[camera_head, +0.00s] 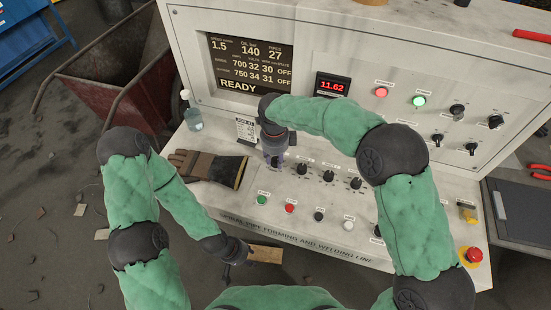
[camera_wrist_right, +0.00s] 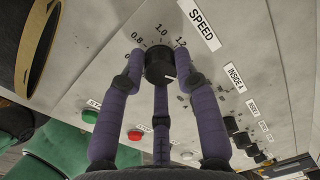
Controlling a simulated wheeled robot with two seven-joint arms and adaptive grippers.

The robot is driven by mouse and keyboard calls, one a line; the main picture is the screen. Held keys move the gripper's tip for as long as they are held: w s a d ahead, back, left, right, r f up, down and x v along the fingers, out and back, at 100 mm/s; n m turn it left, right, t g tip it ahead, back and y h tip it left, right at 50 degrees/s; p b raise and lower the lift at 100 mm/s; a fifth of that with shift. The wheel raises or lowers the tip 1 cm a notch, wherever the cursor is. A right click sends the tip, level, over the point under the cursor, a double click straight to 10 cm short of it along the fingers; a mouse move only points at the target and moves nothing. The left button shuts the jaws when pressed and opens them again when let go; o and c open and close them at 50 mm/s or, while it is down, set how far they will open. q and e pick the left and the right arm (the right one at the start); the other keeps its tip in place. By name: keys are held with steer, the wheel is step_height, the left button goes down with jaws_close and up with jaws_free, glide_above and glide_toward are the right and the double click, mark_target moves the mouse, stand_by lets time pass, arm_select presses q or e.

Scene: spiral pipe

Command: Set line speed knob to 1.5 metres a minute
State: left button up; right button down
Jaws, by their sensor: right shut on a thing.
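The line speed knob (camera_wrist_right: 159,66) is a black round knob on the sloped panel, below a SPEED label (camera_wrist_right: 199,24) in the right wrist view. Scale marks 0.8, 1.0 and 1.2 show around it; a pale mark shows on its lower right, and further numbers are hard to read. My right gripper (camera_wrist_right: 160,82) has its purple fingers closed around the knob. In the head view my right gripper (camera_head: 273,157) points down at the panel and hides the knob. The display (camera_head: 251,63) shows 1.5 at top left and READY. My left gripper (camera_head: 236,262) hangs low before the console, its fingers unclear.
More black knobs (camera_head: 328,176) and a green button (camera_head: 261,199) sit close by. A red emergency stop (camera_head: 473,255) is at the right.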

mark_target(275, 161)
steer(key=shift+w, duration=0.1)
stand_by(0.4)
steer(key=c, duration=0.9)
jaws_free()
step_height(275, 161, up, 12)
steer(key=shift+s, duration=0.35)
steer(key=shift+a, duration=0.1)
